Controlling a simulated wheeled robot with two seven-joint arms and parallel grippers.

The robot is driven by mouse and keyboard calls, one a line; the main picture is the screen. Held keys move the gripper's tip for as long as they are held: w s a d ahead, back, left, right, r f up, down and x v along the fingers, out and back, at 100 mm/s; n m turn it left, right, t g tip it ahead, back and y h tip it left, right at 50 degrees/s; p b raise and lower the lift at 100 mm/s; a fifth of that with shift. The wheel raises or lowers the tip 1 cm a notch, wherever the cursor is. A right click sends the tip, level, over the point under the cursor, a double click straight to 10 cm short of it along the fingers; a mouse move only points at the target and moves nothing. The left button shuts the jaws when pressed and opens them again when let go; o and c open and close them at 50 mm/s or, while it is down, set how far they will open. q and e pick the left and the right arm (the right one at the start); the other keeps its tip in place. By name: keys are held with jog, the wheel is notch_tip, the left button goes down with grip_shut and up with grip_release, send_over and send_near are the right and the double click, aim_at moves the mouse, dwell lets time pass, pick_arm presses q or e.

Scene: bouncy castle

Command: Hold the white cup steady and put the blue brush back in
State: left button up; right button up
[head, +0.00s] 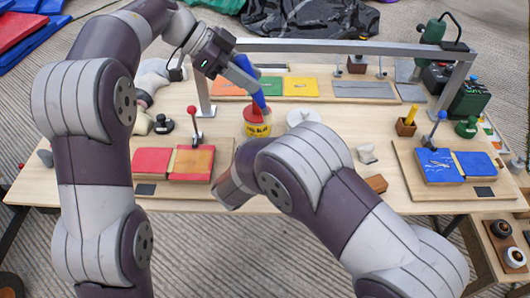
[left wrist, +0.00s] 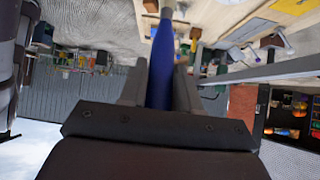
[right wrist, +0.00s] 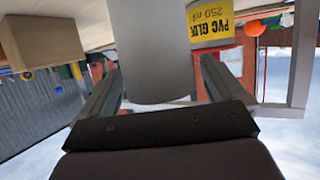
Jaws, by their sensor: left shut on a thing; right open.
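My left gripper (head: 250,82) is shut on the blue brush and holds it tilted above the table. The brush (head: 260,100) points down close to the red-topped yellow glue can (head: 257,122); I cannot tell whether they touch. In the left wrist view the blue brush (left wrist: 161,75) lies between the fingers. The white cup (head: 303,117) stands right of the can, partly hidden by my right arm. In the right wrist view the cup (right wrist: 150,50) is between the open fingers of my right gripper (right wrist: 155,85). My right gripper is hidden in the head view.
The glue can stands close beside the cup in the right wrist view (right wrist: 212,25). A metal bar frame (head: 350,47) spans the table. Red pads (head: 152,161) lie left, blue pads (head: 438,165) right. A brown block (head: 376,184) lies near the front edge.

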jog(key=c, duration=1.1)
pick_arm(q)
jog(key=shift+s+d+y, duration=0.1)
jog(key=shift+d+y, duration=0.2)
jog(key=shift+d, duration=0.1)
pick_arm(e)
jog(key=shift+c, duration=0.2)
pick_arm(q)
jog(key=d, duration=0.1)
jog(key=d+f+m+y, duration=0.1)
jog(key=d, duration=0.1)
jog(key=d+f+m+g, duration=0.1)
jog(key=shift+s+d+f+y, duration=0.1)
jog(key=shift+s+d+y, duration=0.15)
jog(key=shift+s+y, duration=0.1)
jog(key=shift+w+a+f+m+y, duration=0.1)
jog(key=shift+w+f+m+y, duration=0.2)
jog(key=shift+f+y, duration=0.2)
jog(key=shift+a+f+y, duration=0.2)
jog(key=shift+a+y, duration=0.25)
jog(key=shift+f, duration=1.8)
